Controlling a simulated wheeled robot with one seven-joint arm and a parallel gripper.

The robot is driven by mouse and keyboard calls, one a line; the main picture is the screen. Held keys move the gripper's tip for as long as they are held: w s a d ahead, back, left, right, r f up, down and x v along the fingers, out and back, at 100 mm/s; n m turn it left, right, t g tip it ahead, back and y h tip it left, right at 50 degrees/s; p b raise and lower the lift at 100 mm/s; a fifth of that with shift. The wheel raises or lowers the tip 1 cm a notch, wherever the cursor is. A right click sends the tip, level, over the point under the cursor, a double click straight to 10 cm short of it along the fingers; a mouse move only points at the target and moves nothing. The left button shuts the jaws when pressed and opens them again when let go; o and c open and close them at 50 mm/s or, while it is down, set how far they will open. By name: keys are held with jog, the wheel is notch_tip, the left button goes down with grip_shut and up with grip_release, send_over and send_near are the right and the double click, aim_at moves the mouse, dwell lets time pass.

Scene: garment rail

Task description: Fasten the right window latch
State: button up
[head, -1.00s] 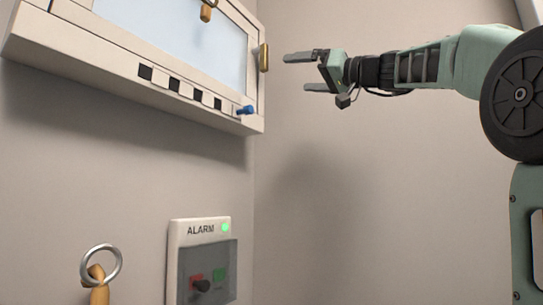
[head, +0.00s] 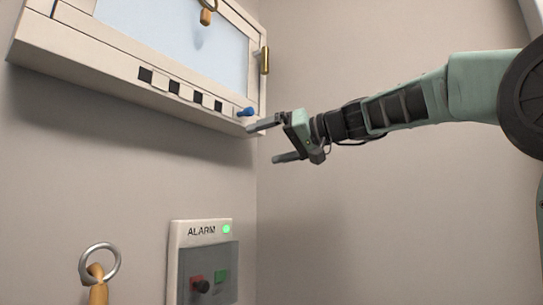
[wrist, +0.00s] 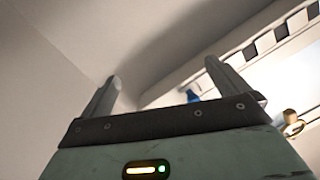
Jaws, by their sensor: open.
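The window (head: 175,45) hangs on the wall at the upper left of the head view. A small blue knob or latch (head: 246,112) sits at the lower right of its frame; it also shows in the wrist view (wrist: 193,95). A brass fitting (head: 264,60) is on the frame's right edge. I cannot tell for certain which one is the right latch. My gripper (head: 264,144) is open and empty, just below and right of the blue piece. Its upper finger overlaps the frame's lower right corner in the head view; contact is unclear. Both fingers show in the wrist view (wrist: 162,85).
A brass ring fitting (head: 207,12) is at the window's top; black and white squares run along its lower frame. Below are an alarm panel (head: 203,232) with a green light and a metal ring on a wooden peg (head: 100,262). The wall on the right is bare.

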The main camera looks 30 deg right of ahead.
jog(key=shift+w+a+f+g, duration=0.15)
jog(key=shift+a+f, duration=0.15)
jog(key=shift+f, duration=0.4)
jog(key=shift+s+a+f+g, duration=0.15)
jog(key=shift+a+f, duration=0.15)
jog(key=shift+f, duration=0.35)
jog(key=shift+w, duration=0.1)
jog(key=s+a+f+n+g+h+b, duration=0.1)
jog(key=s+a+f+g, duration=0.2)
jog(key=a+f, duration=0.5)
jog(key=s+a+f+g, duration=0.25)
jog(key=a+f, duration=0.25)
jog(key=f, duration=0.8)
jog(key=s+a+f+n+g+h+b, duration=0.1)
jog(key=s+a+f+g, duration=0.25)
jog(key=a+f, duration=0.45)
jog(key=s+d+f+n+g+h+b, duration=0.1)
jog(key=s+f+n+g+h, duration=0.3)
jog(key=s+f, duration=1.6)
notch_tip(320, 180, down, 3)
jog(key=shift+d+r+n+g+h, duration=0.15)
jog(key=shift+d+n+g+h, duration=0.2)
jog(key=shift+h, duration=0.45)
